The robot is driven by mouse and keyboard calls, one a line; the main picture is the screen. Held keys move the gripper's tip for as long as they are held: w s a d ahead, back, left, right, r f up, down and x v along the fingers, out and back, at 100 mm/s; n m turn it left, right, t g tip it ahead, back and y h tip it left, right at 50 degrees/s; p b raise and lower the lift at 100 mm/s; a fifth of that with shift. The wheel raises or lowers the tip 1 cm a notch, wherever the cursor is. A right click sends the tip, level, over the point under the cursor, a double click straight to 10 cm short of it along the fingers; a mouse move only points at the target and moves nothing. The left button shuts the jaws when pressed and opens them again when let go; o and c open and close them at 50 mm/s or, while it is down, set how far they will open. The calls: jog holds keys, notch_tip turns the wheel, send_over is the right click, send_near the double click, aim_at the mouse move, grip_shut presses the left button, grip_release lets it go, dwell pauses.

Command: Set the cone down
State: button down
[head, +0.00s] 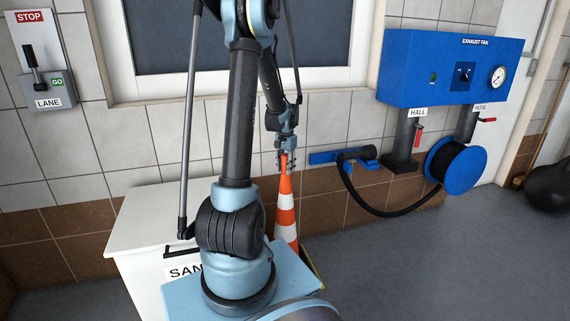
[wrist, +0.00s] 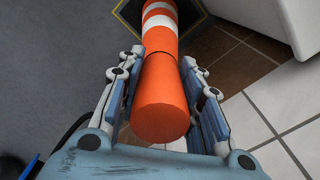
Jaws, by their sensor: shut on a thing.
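The orange and white striped cone (head: 286,211) stands upright beyond my arm in the head view, in front of the tiled wall. My gripper (head: 286,160) is at its top. In the wrist view the cone (wrist: 161,92) runs away from the camera between the two fingers of my gripper (wrist: 160,85), which are shut on its orange top. The cone's dark base with a yellow edge (wrist: 207,12) shows at the top of the wrist view. I cannot tell whether the base touches the floor. My arm hides part of the cone's lower end in the head view.
A white chest (head: 140,222) stands left of the cone. A blue exhaust fan box (head: 450,70) hangs on the wall at right, with a hose reel (head: 456,166) and a black hose (head: 375,208) below. A lane switch (head: 45,85) is at left.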

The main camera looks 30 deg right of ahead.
jog(key=shift+f, duration=0.9)
jog(key=c, duration=1.1)
grip_release()
